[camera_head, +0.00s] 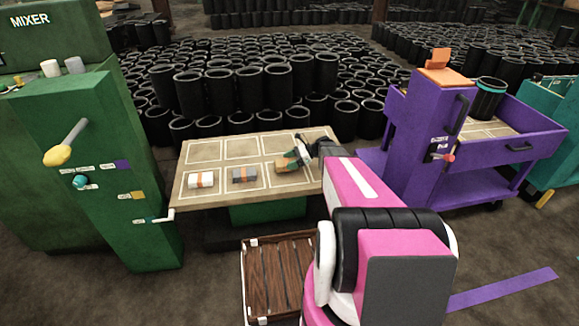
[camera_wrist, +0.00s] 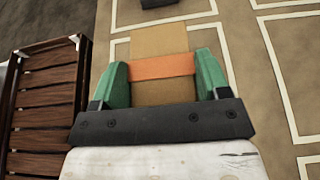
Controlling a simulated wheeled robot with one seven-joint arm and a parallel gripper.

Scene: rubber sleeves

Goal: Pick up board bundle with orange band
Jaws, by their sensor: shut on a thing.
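The tan board bundle (camera_wrist: 158,40) with an orange band sits between the green fingers of my gripper (camera_wrist: 163,68) in the wrist view. The fingers press on its two sides at the band. In the head view the bundle (camera_head: 284,167) is at the right part of the table, partly hidden by my gripper (camera_head: 298,158). I cannot tell whether it touches the tabletop.
The table (camera_head: 195,155) has white outlined cells. A pale bundle (camera_head: 201,180) and a grey bundle (camera_head: 243,176), both with orange bands, lie to the left. A wooden crate (camera_head: 280,270) stands in front. A green mixer (camera_head: 100,150) and purple cart (camera_head: 425,140) flank the table.

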